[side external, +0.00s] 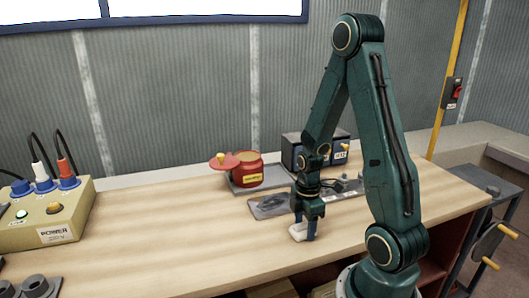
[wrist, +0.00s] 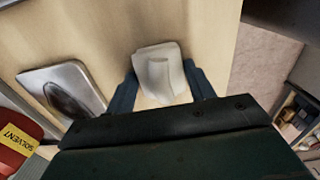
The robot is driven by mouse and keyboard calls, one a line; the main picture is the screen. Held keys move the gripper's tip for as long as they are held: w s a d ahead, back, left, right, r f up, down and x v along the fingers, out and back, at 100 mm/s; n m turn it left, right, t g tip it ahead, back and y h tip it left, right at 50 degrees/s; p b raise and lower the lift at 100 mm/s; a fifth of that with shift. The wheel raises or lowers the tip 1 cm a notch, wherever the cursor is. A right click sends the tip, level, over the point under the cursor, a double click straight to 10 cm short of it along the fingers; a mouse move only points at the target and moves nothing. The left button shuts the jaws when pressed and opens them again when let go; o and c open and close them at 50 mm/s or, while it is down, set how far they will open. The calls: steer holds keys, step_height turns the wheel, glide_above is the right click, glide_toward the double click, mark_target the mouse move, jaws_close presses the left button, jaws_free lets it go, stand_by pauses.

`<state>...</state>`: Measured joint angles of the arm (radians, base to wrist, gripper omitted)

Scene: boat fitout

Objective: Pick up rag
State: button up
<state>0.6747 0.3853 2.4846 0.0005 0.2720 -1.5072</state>
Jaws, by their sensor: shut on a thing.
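The rag is a small whitish cloth (side external: 298,231) on or just above the wooden bench, near its front edge. In the wrist view the rag (wrist: 160,72) lies between the two fingers, with a raised fold in its middle. My gripper (side external: 306,231) points down over it in the side view, and its fingers (wrist: 163,92) sit at either side of the cloth in the wrist view. The gripper is shut on the rag. I cannot tell whether the cloth is clear of the bench. Its near part is hidden by the gripper body.
A grey metal tray (side external: 268,206) with a dark hollow lies just behind the gripper. A red solvent pot (side external: 247,170) with its lid tilted open stands further back, beside a dark box (side external: 296,150). A yellow power box (side external: 50,215) stands at left. The bench's left middle is clear.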

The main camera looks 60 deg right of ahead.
mark_target(305, 223)
steer(key=shift+r, duration=0.1)
step_height(305, 223, up, 20)
stand_by(1.0)
steer(key=shift+o, duration=1.1)
steer(key=shift+c, duration=0.6)
steer(key=shift+w+d, duration=0.2)
steer(key=shift+w, duration=0.05)
steer(key=shift+c, duration=0.2)
steer(key=w+d+f, duration=0.1)
steer(key=w+d, duration=0.8)
steer(key=w, duration=0.4)
steer(key=w+d+f, duration=0.1)
steer(key=w+d, duration=0.8)
steer(key=w, duration=0.5)
steer(key=shift+w+d+f, duration=0.15)
steer(key=shift+w+f, duration=0.1)
steer(key=shift+f, duration=0.1)
